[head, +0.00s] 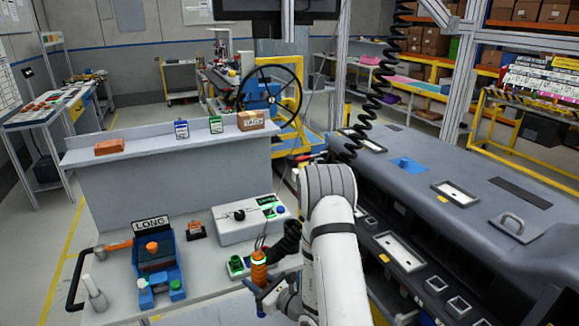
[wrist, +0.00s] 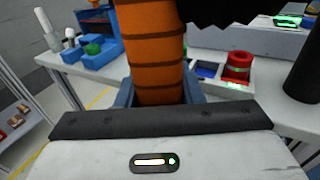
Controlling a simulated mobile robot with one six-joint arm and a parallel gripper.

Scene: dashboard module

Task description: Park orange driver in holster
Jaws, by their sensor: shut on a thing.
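In the wrist view the driver's ribbed orange body (wrist: 152,45) rises between the blue-grey fingers (wrist: 158,98). Its lower end is hidden. I cannot clearly make out a holster. A small green-lit fixture (head: 236,266) sits just left of the driver in the head view. A blue stand labelled LONG (head: 158,272) is further left.
A white box (head: 240,220) with a dark knob stands behind the driver. A dark ribbed part (head: 289,238) is close to its right. In the wrist view a red ringed piece (wrist: 237,66) and a black cylinder (wrist: 303,70) stand right. The dashboard (head: 450,190) fills the right.

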